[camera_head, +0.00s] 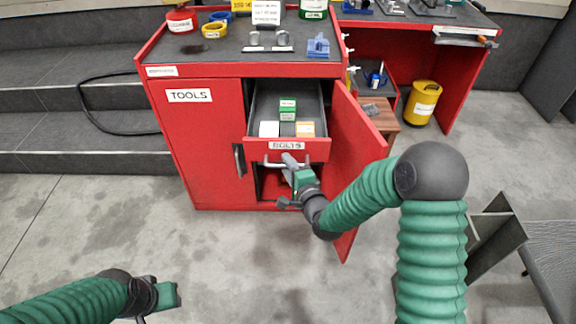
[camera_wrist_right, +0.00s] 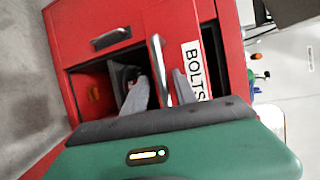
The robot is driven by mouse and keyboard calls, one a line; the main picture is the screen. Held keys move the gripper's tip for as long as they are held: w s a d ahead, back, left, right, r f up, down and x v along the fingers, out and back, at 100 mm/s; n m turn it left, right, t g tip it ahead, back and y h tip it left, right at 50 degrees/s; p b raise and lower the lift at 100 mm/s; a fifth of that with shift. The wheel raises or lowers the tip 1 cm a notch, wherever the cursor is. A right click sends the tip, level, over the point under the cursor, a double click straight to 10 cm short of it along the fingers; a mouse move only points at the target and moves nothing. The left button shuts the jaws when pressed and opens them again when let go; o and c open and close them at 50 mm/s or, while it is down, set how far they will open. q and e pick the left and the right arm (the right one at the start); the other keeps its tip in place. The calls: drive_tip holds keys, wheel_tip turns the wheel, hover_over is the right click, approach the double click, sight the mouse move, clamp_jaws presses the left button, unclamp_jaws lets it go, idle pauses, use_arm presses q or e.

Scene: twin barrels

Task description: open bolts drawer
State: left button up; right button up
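The bolts drawer (camera_head: 290,146) of the red cabinet is pulled out, with its label "BOLTS" on the front. It also shows in the right wrist view (camera_wrist_right: 218,62). Its metal handle (camera_head: 272,164) runs below the label; in the right wrist view the handle (camera_wrist_right: 157,60) passes between my two grey fingers. My right gripper (camera_head: 288,168) is at the handle; its fingers (camera_wrist_right: 164,82) are spread, with gaps seen beside the bar. My left gripper (camera_head: 165,296) is low at the left, away from the cabinet; its finger opening is unclear.
The closed "TOOLS" door (camera_head: 200,140) is at left. A yellow canister (camera_head: 423,102) stands behind. Floor in front is clear.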

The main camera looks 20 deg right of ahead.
drive_tip(key=shift+r, duration=0.15)
drive_tip(key=shift+s, duration=0.2)
drive_tip(key=p+v, duration=1.4)
drive_tip(key=v, duration=0.2)
drive_tip(key=shift+s+f, duration=0.2)
drive_tip(key=shift+s, duration=0.05)
